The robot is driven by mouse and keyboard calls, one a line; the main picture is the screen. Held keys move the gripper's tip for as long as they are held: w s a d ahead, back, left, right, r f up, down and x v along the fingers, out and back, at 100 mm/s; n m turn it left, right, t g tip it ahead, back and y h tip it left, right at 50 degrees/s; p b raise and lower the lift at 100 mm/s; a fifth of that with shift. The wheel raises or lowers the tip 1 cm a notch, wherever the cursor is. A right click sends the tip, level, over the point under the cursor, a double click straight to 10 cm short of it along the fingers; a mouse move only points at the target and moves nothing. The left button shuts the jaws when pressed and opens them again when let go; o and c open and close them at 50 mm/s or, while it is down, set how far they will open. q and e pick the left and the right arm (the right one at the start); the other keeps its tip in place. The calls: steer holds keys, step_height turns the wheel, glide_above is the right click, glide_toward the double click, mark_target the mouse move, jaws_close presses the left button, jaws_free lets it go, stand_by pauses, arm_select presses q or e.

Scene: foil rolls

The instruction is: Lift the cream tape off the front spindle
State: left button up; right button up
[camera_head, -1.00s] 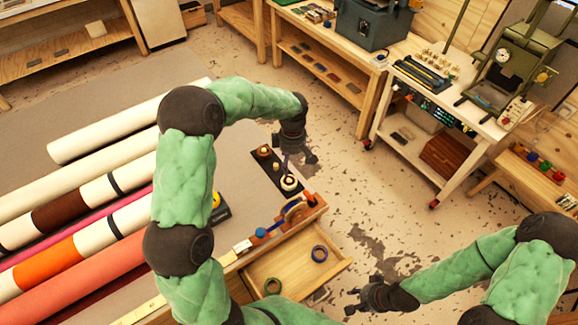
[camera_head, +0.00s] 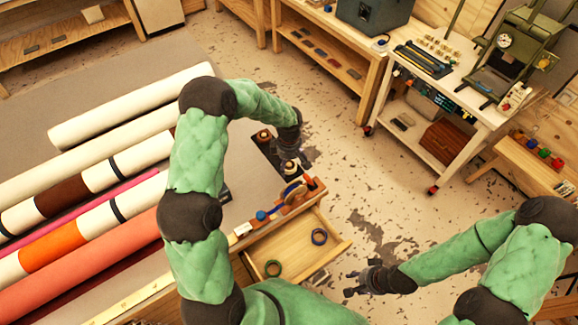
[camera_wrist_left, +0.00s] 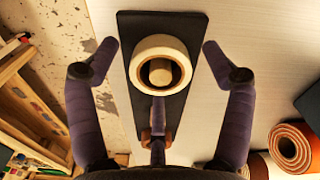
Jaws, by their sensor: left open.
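The cream tape (camera_wrist_left: 142,57) is a ring around a spindle (camera_wrist_left: 160,70) on a black board (camera_wrist_left: 183,20) in the left wrist view. In the head view the cream tape (camera_head: 291,169) is partly hidden by my left gripper (camera_head: 292,158). My left gripper, also in the left wrist view (camera_wrist_left: 160,50), is open, with two fingers spread on either side of the tape and apart from it. Its third finger is below the tape in that picture. My right gripper (camera_head: 356,280) is open and empty over the floor, far from the board.
A second spindle stand (camera_head: 264,135) is at the board's far end. A wooden holder (camera_head: 300,196) stands on the table's edge. Long rolls (camera_head: 90,200) cover the left.

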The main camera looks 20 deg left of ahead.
arm_select(q)
steer(key=c, duration=1.2)
steer(key=shift+c, duration=0.2)
steer(key=shift+r, duration=0.15)
